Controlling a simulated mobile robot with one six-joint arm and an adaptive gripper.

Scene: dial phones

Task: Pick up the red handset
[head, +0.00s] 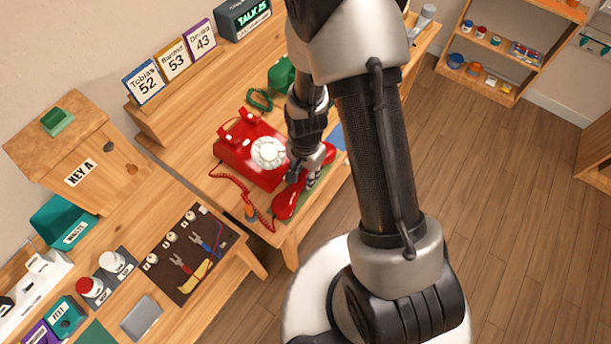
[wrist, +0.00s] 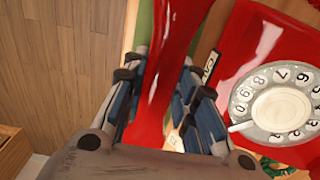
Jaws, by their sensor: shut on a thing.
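The red handset (head: 288,199) lies in front of the red dial phone (head: 240,150), over a green mat (head: 326,170) near the table's front edge. Its coiled red cord (head: 238,183) runs to the phone's left side. My gripper (head: 312,172) is at the handset's middle. In the wrist view the handset (wrist: 168,70) passes between the fingers of my gripper (wrist: 165,100), which are shut on it. The red phone (wrist: 240,65) with its white dial (wrist: 282,108) is beside it on the right. I cannot tell whether the handset is clear of the mat.
A green phone (head: 281,76) stands behind the red one, partly hidden by my arm. Number cards (head: 173,60) stand on the back ledge. A tool board (head: 188,253) and a wooden key box (head: 75,150) are at left. Open floor lies at right.

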